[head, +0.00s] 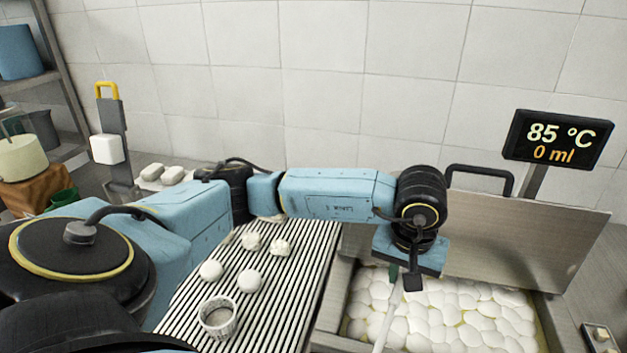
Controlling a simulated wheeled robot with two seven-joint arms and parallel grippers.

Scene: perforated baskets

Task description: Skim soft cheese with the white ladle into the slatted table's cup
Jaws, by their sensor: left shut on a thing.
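My left gripper (402,278) hangs over the vat, shut on the white ladle. The ladle's pale handle (387,322) slants down and left from the jaws to the bottom edge of the picture; its bowl is not in view. White lumps of soft cheese (478,318) crowd the vat in yellowish liquid. The slatted table (290,285) is left of the vat, with black and white stripes. A white perforated cup (218,318) stands upright on it near the front; its inside looks empty. My right gripper is not in view.
Several white cheese lumps (249,281) lie on the slatted table behind the cup. A metal lid (530,240) stands raised behind the vat. A display (557,139) reads 85 °C and 0 ml. A shelf (30,85) with containers is at far left.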

